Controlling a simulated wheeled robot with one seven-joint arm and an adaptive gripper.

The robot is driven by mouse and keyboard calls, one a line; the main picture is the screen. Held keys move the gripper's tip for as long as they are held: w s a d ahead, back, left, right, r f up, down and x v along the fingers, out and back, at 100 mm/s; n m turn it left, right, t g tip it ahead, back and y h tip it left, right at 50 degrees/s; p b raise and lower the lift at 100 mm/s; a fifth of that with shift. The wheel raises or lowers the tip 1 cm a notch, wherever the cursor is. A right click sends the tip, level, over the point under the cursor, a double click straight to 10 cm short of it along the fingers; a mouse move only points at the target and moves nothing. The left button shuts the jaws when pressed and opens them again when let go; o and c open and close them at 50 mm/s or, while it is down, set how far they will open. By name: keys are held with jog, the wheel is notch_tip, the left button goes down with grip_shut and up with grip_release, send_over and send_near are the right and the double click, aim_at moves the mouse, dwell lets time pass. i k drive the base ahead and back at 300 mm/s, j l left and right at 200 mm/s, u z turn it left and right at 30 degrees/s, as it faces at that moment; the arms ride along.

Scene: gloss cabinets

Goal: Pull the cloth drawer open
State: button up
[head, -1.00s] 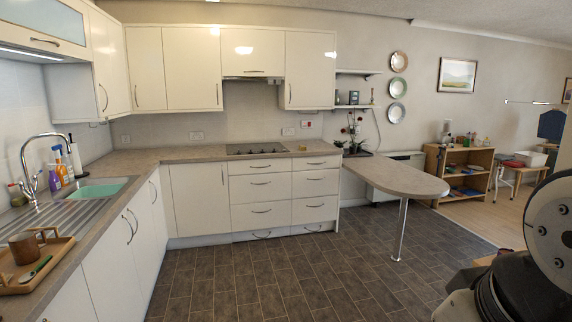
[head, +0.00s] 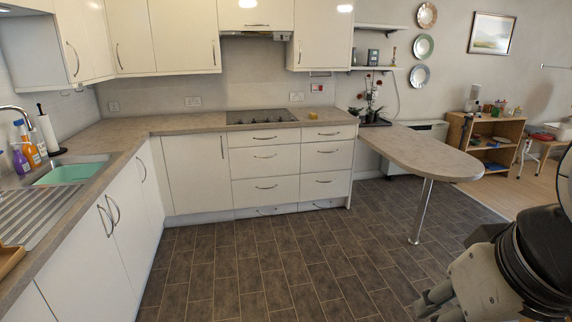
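Two stacks of white drawers with curved metal handles stand under the hob in the head view, a left stack (head: 265,163) and a right stack (head: 327,161). All their fronts look shut. No label shows which one is the cloth drawer, and no cloth is visible. My gripper (head: 432,300) appears partly at the lower right, at the end of my pale arm. It is well in front of the drawers, apart from them and touching nothing visible. Its fingers are partly cut off by the frame, so their opening is unclear.
The tiled floor (head: 270,270) before the drawers is clear. A rounded peninsula counter (head: 425,155) on a metal leg (head: 421,210) juts out at right. The sink counter (head: 85,200) runs along the left.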

aim_at(316, 133)
jog(key=i, duration=1.95)
jog(key=i+z, duration=0.15)
jog(key=i, duration=0.5)
jog(key=i+j+z, duration=0.1)
jog(key=i, duration=0.55)
jog(key=i+j+z, duration=0.15)
jog(key=i, duration=0.5)
jog(key=i+z, duration=0.2)
jog(key=i, duration=0.35)
jog(key=i+j+z, duration=0.15)
jog(key=i, duration=0.45)
